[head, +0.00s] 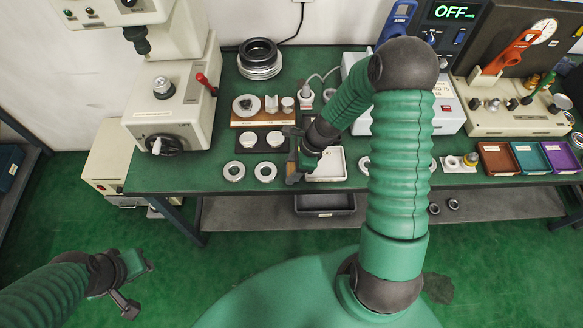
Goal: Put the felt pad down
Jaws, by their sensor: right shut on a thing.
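My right gripper (293,166) is over the front of the bench, just right of two pale rings and left of a white tray (335,166). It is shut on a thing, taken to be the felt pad. The gripper hides most of that thing, so its outline cannot be made out. I cannot tell whether it touches the bench top. My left gripper (134,283) is at the lower left, over the green floor and away from the bench. Its fingers are apart and nothing shows between them.
Two pale rings (249,171) lie at the front edge. Behind them is a dark mat (262,150) with pale discs, then a wooden stand (257,118) with parts. A press machine (172,110) stands left. Coloured trays (497,158) stand right.

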